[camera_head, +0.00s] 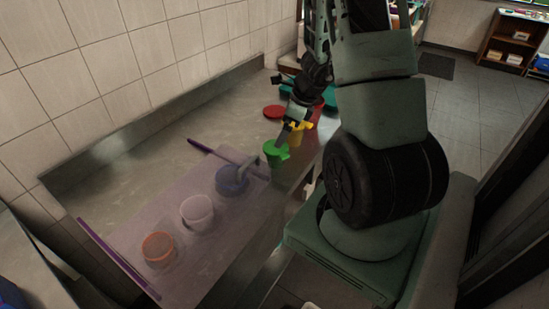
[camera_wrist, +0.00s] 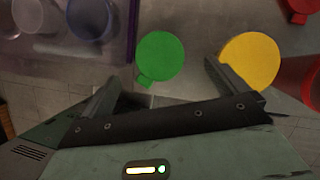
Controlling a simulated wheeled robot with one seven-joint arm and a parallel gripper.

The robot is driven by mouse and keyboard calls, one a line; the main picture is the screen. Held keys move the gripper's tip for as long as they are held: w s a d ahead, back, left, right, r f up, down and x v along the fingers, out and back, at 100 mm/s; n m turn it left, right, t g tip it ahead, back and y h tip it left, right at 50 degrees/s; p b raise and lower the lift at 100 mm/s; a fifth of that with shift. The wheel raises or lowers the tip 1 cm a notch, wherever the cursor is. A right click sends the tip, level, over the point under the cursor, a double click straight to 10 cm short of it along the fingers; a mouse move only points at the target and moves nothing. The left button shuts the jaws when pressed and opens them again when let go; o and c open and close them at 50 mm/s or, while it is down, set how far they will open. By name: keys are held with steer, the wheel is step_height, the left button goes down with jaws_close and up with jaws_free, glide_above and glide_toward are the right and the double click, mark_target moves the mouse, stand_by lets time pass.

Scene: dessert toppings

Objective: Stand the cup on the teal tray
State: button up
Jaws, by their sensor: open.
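Part of a teal tray (camera_head: 331,94) shows at the far end of the counter, partly hidden behind my arm. A green container with a round flat top (camera_head: 276,152) stands at the counter's front edge, and its top also shows in the wrist view (camera_wrist: 160,57). A yellow container (camera_head: 297,134) and a red one (camera_head: 318,113) stand beyond it in a row. I cannot tell which vessel is the task's cup. My gripper (camera_head: 288,134) is open and empty just above the green and yellow containers. In the wrist view its fingers (camera_wrist: 161,76) are spread on either side of the green top's near part.
A translucent purple-edged panel (camera_head: 120,226) covers the near counter, with a blue tub (camera_head: 232,179), a white tub (camera_head: 197,212) and an orange one (camera_head: 158,247) at it. A red disc (camera_head: 274,111) lies farther back. The counter's left rear (camera_head: 130,155) is clear, by a tiled wall.

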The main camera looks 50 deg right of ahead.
mark_target(272, 152)
steer(key=x, duration=0.5)
steer(key=shift+f, duration=0.4)
steer(key=shift+x, duration=2.6)
steer(key=shift+s+a, duration=0.1)
steer(key=shift+c, duration=0.3)
steer(key=c, duration=1.1)
steer(key=shift+o, duration=0.2)
